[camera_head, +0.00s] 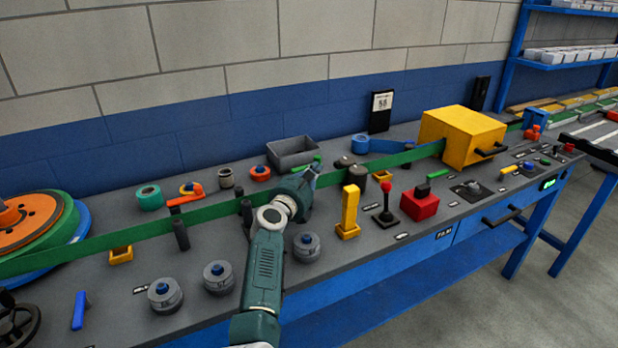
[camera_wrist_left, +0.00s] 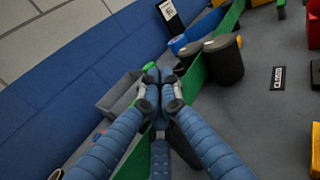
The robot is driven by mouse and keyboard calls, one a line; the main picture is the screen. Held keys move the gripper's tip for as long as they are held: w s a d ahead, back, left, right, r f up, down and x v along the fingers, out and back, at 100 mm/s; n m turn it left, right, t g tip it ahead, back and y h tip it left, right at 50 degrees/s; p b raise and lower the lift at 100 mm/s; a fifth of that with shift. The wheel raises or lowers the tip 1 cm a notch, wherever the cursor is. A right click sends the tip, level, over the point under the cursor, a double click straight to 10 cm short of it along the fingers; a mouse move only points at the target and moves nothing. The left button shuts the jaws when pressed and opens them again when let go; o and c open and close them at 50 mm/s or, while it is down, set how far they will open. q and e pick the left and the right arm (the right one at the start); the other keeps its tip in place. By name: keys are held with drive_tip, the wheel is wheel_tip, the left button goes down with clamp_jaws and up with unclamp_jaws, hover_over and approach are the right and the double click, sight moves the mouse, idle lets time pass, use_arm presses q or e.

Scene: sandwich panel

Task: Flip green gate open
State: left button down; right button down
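A short green piece (camera_head: 318,162), perhaps the green gate, stands just behind my left gripper (camera_head: 311,173) in the head view. Its tip also shows beyond the fingertips in the wrist view (camera_wrist_left: 151,66). My left gripper (camera_wrist_left: 160,88) has its fingers drawn together above the long green strip (camera_wrist_left: 198,75), with the tips close to the green piece. I cannot tell whether they touch it, and I see nothing clearly held between them. The arm hides part of the strip in the head view. My right gripper is out of view.
A grey bin (camera_head: 293,153) stands behind the gripper. Dark rollers (camera_wrist_left: 224,60), a "CLOSED" label (camera_wrist_left: 278,78), a yellow post (camera_head: 349,212), a red-knobbed lever (camera_head: 386,203) and a red box (camera_head: 420,203) are to the right. Weights (camera_head: 307,246) sit at the front. A yellow box (camera_head: 460,138) covers the strip further right.

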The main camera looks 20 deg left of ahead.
use_arm(q)
drive_tip(key=s, duration=0.4)
drive_tip(key=shift+s+a, duration=0.1)
drive_tip(key=shift+a, duration=0.05)
